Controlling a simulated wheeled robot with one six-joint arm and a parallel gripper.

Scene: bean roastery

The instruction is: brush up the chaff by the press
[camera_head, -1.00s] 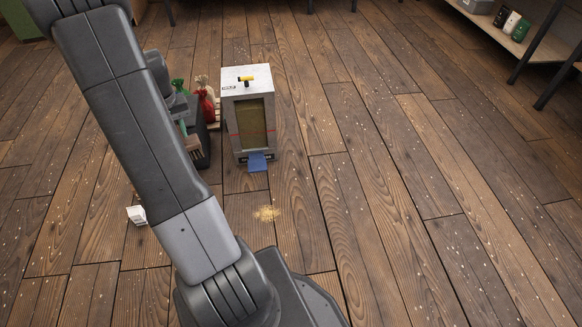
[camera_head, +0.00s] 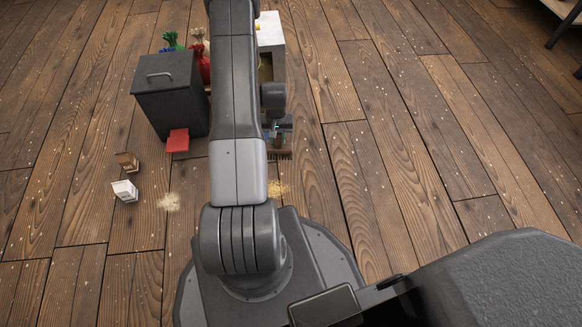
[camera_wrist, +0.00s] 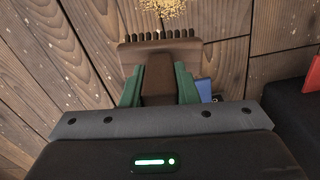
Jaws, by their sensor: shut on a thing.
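My gripper (camera_wrist: 158,88) is shut on a brown brush (camera_wrist: 158,52), its green fingers on both sides of the handle. The brush's dark bristles point toward a patch of golden chaff (camera_wrist: 162,12) at the top of the wrist view, with a small gap between them in that picture. In the head view the brush (camera_head: 280,152) shows just right of my arm, and the golden chaff (camera_head: 279,188) lies on the floor nearer me. The pale press (camera_head: 270,32) stands behind, mostly hidden by my arm. Its blue tongue (camera_wrist: 204,88) shows in the wrist view.
A dark lidded bin (camera_head: 170,100) with a red pedal (camera_head: 177,141) stands left of my arm. A paler patch of crumbs (camera_head: 169,201) lies before it, near a white box (camera_head: 125,190) and a brown box (camera_head: 127,161). Tied sacks (camera_head: 199,62) stand behind. The floor at right is open.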

